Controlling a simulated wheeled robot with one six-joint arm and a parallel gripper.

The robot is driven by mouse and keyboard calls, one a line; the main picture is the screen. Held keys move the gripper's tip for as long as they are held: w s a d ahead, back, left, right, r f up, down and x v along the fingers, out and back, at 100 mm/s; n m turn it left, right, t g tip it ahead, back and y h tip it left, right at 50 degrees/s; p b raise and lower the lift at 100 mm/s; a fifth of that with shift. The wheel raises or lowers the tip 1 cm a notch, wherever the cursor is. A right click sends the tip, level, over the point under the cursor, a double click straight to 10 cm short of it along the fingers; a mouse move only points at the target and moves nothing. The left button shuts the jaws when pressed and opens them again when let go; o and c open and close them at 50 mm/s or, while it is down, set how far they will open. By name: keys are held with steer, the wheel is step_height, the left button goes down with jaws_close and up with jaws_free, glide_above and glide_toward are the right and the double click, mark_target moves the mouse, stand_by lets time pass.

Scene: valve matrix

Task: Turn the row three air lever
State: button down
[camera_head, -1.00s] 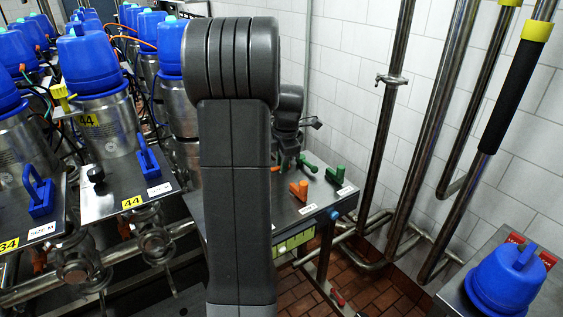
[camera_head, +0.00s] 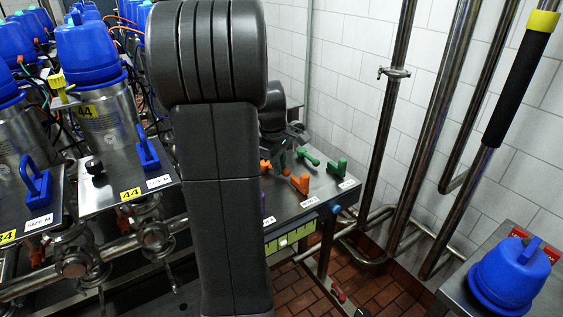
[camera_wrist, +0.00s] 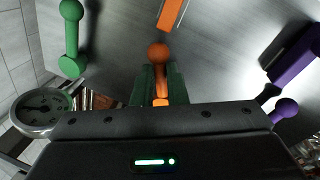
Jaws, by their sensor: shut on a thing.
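In the wrist view an orange lever with a round knob (camera_wrist: 158,53) sits between the dark green fingers of my gripper (camera_wrist: 158,88). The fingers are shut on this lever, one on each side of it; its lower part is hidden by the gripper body. In the head view my gripper (camera_head: 282,159) is low over the grey lever panel (camera_head: 318,200), partly hidden behind my arm. A second orange lever (camera_head: 299,184) stands nearer the panel's front and shows at the top of the wrist view (camera_wrist: 170,12). Row markings are not readable.
Green levers (camera_head: 335,168) stand right of the orange ones, another (camera_wrist: 72,40) at left in the wrist view. Purple levers (camera_wrist: 292,58) and a round gauge (camera_wrist: 42,112) flank my gripper. Pipes (camera_head: 392,110) rise along the tiled wall; blue-capped vessels (camera_head: 88,50) crowd the left.

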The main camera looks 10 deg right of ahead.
steer(key=m, duration=0.1)
steer(key=s+a+m, duration=0.1)
steer(key=m, duration=0.1)
steer(key=a+m+g, duration=0.1)
steer(key=m, duration=0.1)
steer(key=shift+s+f+h, duration=0.15)
steer(key=shift+s+h, duration=0.15)
stand_by(0.4)
steer(key=c, duration=1.6)
jaws_free()
steer(key=shift+o, duration=0.7)
steer(key=shift+s+d, duration=0.1)
steer(key=shift+s, duration=0.05)
steer(key=shift+r, duration=0.4)
step_height(320, 180, up, 13)
steer(key=a, duration=0.2)
steer(key=shift+s+a, duration=0.3)
steer(key=shift+s, duration=0.05)
steer(key=shift+f, duration=0.1)
